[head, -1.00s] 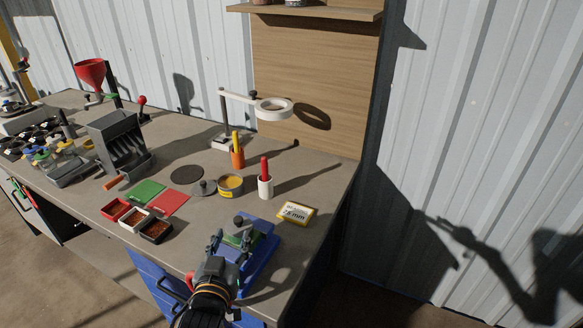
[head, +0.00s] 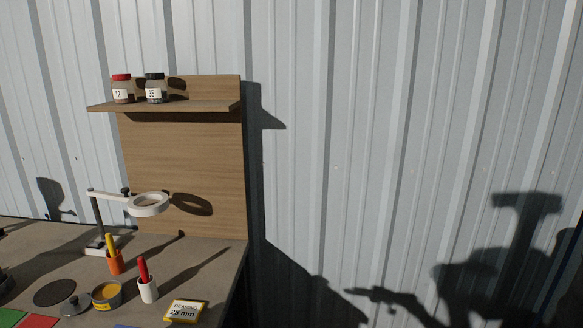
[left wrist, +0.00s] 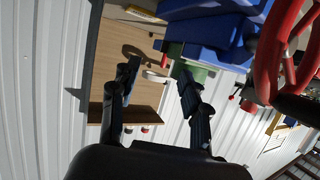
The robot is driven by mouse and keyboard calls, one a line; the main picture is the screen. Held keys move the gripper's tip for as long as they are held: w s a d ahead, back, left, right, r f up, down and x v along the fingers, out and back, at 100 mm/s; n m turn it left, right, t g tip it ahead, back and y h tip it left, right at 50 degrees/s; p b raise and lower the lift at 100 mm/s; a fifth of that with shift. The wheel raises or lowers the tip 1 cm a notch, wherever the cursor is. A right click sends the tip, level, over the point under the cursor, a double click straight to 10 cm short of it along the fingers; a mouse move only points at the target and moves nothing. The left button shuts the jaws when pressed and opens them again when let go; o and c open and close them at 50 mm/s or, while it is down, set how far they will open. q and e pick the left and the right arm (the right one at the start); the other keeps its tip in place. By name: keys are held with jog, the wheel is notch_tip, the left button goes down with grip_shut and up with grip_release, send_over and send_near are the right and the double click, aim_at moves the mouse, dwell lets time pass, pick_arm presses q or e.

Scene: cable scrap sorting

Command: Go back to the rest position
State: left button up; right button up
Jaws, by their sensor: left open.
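My left gripper (left wrist: 157,70) shows only in the left wrist view. Its two dark fingers are apart, with no object held between them. Beyond the right-hand finger is a blue device (left wrist: 205,32) with a green part (left wrist: 193,74). A large red wheel (left wrist: 268,45) is close at the right of that view. The picture there is turned over, with the wall shelf (left wrist: 97,115) low in it. Neither gripper shows in the head view, and my right gripper is in no frame.
In the head view, the bench (head: 215,262) holds a ring lamp (head: 148,205), an orange cup (head: 115,263), a white cup (head: 148,290), a yellow tin (head: 106,295) and a yellow-framed display (head: 185,311). The shelf (head: 175,106) carries two jars. A corrugated wall (head: 400,130) stands behind.

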pick_arm(q)
jog(key=s+d+f+m+g+h, duration=0.2)
jog(key=s+d+f+g, duration=0.25)
jog(key=s, duration=0.35)
jog(key=s+d+f+m+g+h, duration=0.2)
jog(key=s+d+f+m+g, duration=0.25)
jog(key=s, duration=0.45)
notch_tip(320, 180, down, 29)
jog(key=s+n+g, duration=0.2)
jog(key=s+a+f, duration=0.1)
jog(key=s+f, duration=0.6)
jog(key=s, duration=0.1)
jog(key=s+a+f+g, duration=0.1)
jog(key=s+a+f, duration=0.1)
jog(key=s+f, duration=0.6)
jog(key=shift+s+a+f+m+g, duration=0.25)
jog(key=shift+s+a+m+g, duration=0.05)
jog(key=shift+s+m, duration=0.05)
